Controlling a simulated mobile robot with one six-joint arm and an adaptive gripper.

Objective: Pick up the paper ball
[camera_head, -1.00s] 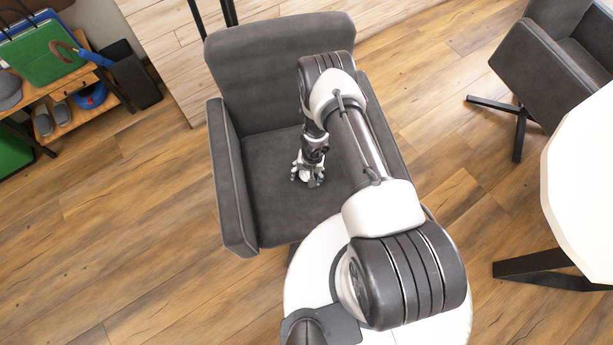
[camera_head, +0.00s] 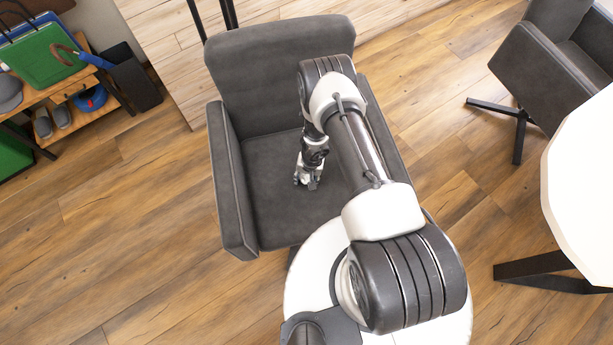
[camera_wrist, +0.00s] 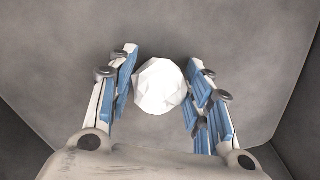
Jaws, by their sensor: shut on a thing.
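The paper ball (camera_wrist: 160,88) is white, faceted and roughly round. In the wrist view it sits between the blue-padded fingers of my gripper (camera_wrist: 163,58), which is shut on it. In the head view my gripper (camera_head: 306,183) points down at the seat of the dark grey armchair (camera_head: 270,200). The ball is hard to make out there, hidden by the fingers. I cannot tell whether the ball still touches the seat.
The armchair's left armrest (camera_head: 231,180) and backrest (camera_head: 275,60) stand around the seat. A white table (camera_head: 590,190) and another grey chair (camera_head: 550,80) are on the right. A wooden shelf (camera_head: 85,118) with shoes stands at the far left. Wooden floor is clear at left.

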